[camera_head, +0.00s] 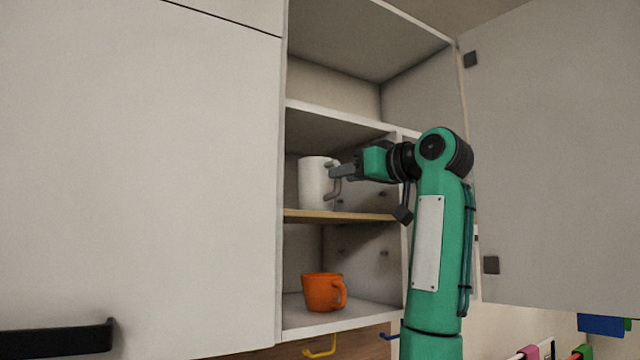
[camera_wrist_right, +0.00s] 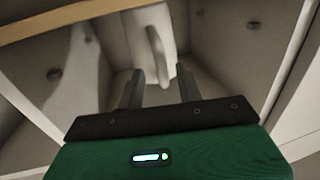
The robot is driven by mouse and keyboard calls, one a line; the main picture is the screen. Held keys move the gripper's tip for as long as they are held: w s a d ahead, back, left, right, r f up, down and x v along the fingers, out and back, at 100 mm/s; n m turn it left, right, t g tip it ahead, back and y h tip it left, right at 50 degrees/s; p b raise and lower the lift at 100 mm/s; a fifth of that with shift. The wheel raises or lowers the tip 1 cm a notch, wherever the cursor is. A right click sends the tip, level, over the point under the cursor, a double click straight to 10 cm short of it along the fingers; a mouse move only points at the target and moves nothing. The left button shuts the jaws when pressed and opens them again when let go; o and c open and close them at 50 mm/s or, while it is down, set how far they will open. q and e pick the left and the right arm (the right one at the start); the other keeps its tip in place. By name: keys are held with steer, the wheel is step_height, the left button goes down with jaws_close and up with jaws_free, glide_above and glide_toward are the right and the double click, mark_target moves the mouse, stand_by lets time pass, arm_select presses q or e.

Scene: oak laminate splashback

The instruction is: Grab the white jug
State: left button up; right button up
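The white jug (camera_head: 312,183) stands upright on the wooden middle shelf (camera_head: 340,216) of the open cabinet, with its handle towards the right. My right gripper (camera_head: 336,171) reaches in from the right, level with the handle. In the right wrist view the jug (camera_wrist_right: 140,30) is at the top, and its handle (camera_wrist_right: 157,52) points towards the gap between the fingers of my gripper (camera_wrist_right: 161,88). The two fingers are apart, with nothing clamped between them. I cannot tell whether they touch the handle. My left gripper is not in view.
An orange mug (camera_head: 322,292) stands on the bottom shelf. The upper compartment looks empty. An open cabinet door (camera_head: 560,160) stands at the right, and a closed door (camera_head: 140,180) fills the left. Coloured hooks (camera_head: 320,348) hang below the cabinet.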

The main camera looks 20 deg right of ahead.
mark_target(338, 189)
steer(key=x, duration=0.1)
steer(key=p, duration=0.1)
steer(key=x, duration=0.1)
steer(key=shift+w+a+r, duration=0.25)
steer(key=shift+w+a, duration=0.05)
steer(key=shift+w+a+f, duration=0.1)
steer(key=shift+w+f, duration=0.05)
steer(key=shift+w, duration=0.1)
jaws_close()
steer(key=shift+s, duration=0.1)
